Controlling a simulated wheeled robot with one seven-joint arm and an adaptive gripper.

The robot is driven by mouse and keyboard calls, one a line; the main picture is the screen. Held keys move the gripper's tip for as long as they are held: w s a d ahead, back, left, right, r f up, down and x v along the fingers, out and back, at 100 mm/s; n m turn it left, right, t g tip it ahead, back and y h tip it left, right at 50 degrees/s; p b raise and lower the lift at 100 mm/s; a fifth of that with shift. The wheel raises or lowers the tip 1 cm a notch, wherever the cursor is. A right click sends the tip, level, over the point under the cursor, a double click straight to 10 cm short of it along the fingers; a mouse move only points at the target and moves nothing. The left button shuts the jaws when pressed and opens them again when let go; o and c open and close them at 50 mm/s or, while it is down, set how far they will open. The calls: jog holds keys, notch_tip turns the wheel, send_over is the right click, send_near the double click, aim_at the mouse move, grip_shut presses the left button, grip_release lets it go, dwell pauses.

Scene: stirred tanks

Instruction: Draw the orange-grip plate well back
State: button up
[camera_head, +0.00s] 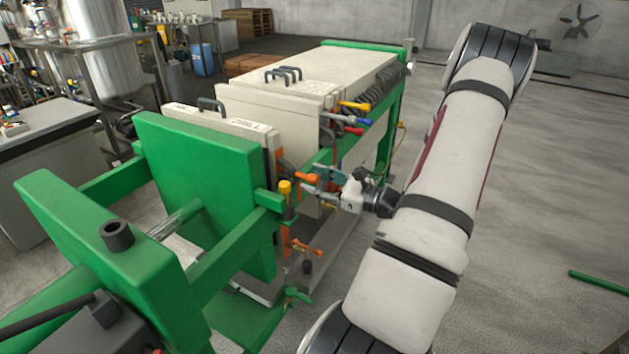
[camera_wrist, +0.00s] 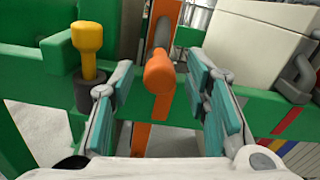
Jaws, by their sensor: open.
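The orange grip (camera_head: 307,178) sticks out from the side of a pale plate (camera_head: 240,127) in the green-framed press. In the wrist view the orange grip (camera_wrist: 160,72) lies between my gripper's two teal-padded fingers, with a gap visible on each side. My gripper (camera_head: 325,185) is open at the near side of the press, level with the grip; in the wrist view its fingers (camera_wrist: 163,92) straddle the grip without closing on it. An orange strip (camera_wrist: 142,138) runs down the plate's edge behind the grip. The plate's lower part is mostly hidden in the head view.
A yellow-topped knob (camera_wrist: 87,40) stands on the green rail just left of my fingers. Yellow (camera_head: 355,106), blue (camera_head: 357,121) and red (camera_head: 352,131) grips project from the pack farther back. A green end plate (camera_head: 205,185) stands in front. Open floor (camera_head: 540,180) lies to the right.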

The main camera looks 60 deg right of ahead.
jog(key=shift+w, duration=0.35)
grip_shut()
jog(key=shift+d, duration=1)
